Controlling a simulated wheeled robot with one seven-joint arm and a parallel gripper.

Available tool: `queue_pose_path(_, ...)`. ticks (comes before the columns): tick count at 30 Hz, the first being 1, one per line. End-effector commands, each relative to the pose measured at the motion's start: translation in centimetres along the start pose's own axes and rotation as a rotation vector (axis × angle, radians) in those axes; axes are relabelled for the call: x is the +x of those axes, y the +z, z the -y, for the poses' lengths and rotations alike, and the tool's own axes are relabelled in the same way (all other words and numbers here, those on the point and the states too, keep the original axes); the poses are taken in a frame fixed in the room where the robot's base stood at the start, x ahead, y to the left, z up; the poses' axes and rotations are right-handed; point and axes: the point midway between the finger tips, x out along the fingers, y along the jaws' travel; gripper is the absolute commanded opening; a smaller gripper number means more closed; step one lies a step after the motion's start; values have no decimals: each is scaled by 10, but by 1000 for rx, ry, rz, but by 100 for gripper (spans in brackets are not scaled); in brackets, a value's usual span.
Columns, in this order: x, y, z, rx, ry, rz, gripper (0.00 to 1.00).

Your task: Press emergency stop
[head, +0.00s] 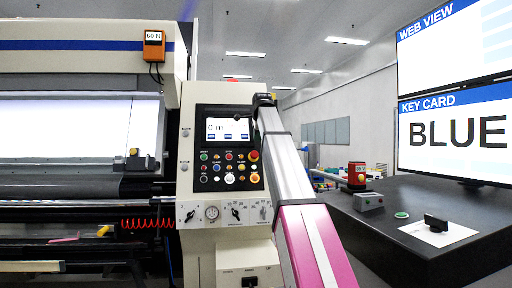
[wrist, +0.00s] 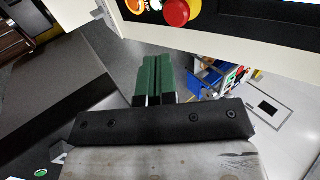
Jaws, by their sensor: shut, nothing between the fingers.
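The control panel (head: 225,150) stands at the middle of the head view, with a small screen above rows of coloured buttons. A red mushroom button (head: 253,156) on a yellow surround sits at the right of its upper rows. In the wrist view a large red mushroom button (wrist: 178,12) shows at the top edge, partly cut off, on a yellow base. My gripper (wrist: 156,62) has green fingers pressed together and empty. They are below and apart from the red button in that view. In the head view my arm crosses the panel's right edge, and the fingers are not clear there.
A dark desk (head: 385,240) stands at the right, bearing a red device (head: 356,174), a grey button box (head: 368,201), a green button (head: 401,215) and a black handle (head: 436,222) on white paper. A large machine with rollers (head: 70,190) fills the left. A screen above the desk reads BLUE.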

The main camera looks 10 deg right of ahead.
Motion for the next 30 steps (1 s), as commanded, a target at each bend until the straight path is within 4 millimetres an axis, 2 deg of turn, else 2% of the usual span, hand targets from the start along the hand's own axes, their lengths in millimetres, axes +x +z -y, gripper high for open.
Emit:
queue_pose_path(3,-20,0,0,0,0,0,0)
queue_pose_path(9,-35,0,0,0,1,0,0)
queue_pose_path(30,-38,0,-1,0,1,0,0)
